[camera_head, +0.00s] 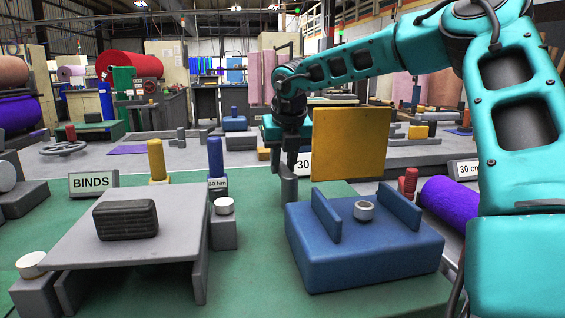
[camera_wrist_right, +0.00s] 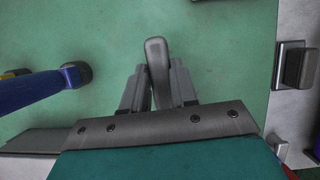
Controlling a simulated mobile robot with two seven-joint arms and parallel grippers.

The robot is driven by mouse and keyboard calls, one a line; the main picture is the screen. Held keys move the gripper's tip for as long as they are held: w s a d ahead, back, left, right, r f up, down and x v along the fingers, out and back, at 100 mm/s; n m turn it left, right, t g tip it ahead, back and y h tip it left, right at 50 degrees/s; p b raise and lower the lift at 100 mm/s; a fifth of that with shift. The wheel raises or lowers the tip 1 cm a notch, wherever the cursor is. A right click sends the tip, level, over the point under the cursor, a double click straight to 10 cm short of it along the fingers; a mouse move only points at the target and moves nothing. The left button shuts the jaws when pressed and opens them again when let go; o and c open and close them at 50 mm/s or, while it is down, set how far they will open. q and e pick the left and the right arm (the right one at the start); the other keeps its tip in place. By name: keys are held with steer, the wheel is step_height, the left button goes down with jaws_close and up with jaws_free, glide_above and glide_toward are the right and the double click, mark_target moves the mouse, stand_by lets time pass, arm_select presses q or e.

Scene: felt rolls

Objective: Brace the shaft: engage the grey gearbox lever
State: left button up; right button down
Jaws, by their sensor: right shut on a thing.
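The grey lever (camera_head: 288,190) stands up from the green mat, behind the blue block. My right gripper (camera_head: 291,160) reaches down over it from behind, and its fingers are shut on the upper part of the lever. In the right wrist view the lever (camera_wrist_right: 157,68) shows as a rounded grey bar between the two grey fingers (camera_wrist_right: 154,90). It looks close to upright in the head view. The base of the lever is hidden in both views. My left gripper is in neither view.
A blue block (camera_head: 365,252) with two upright plates and a white ring is in front. A mustard panel (camera_head: 350,143) stands right of my gripper. A blue post (camera_head: 215,157) stands left. A grey platform (camera_head: 90,228) carries a dark ribbed block (camera_head: 126,220). Green mat between is clear.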

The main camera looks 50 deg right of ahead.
steer(key=c, duration=1.2)
jaws_free()
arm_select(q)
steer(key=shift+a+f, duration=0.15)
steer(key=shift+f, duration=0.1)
arm_select(e)
steer(key=o, duration=0.3)
arm_select(q)
steer(key=p, duration=0.1)
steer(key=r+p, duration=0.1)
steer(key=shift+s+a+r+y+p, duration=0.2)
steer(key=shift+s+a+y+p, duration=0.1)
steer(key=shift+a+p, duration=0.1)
arm_select(e)
steer(key=v, duration=1.3)
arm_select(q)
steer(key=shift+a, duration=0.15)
arm_select(e)
steer(key=shift+f, duration=0.1)
